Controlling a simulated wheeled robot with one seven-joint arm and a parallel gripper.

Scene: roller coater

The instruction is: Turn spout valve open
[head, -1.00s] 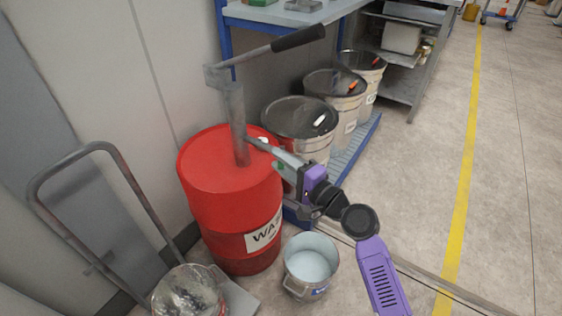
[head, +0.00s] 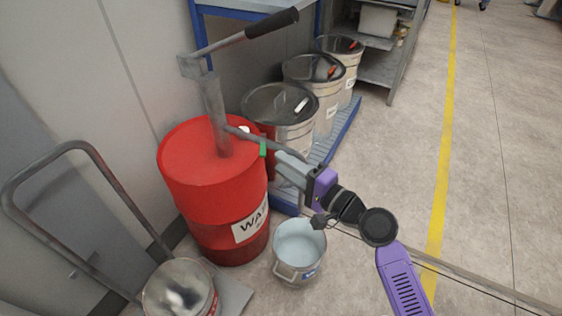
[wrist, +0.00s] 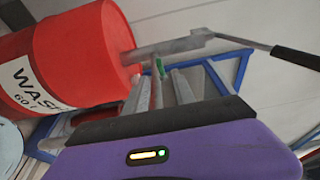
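A pump stands on the red drum (head: 212,195), with a thin grey spout (head: 240,132) running out to the right. The spout valve's small green handle (head: 263,148) shows on the spout; it is also in the wrist view (wrist: 160,67). My gripper (head: 279,161) is just right of and below the green handle, with its fingers pointing at it. The fingers look parted and empty, apart from the handle. In the wrist view, the handle is ahead, beyond the fingertips. The spout's outer end is partly hidden behind my gripper.
An open metal bucket (head: 299,250) stands on the floor below my gripper. Several lidded pails (head: 281,105) stand on a blue pallet behind. The pump's long lever (head: 240,37) reaches over the drum. A hand truck (head: 60,160) is at left. Floor is free at right.

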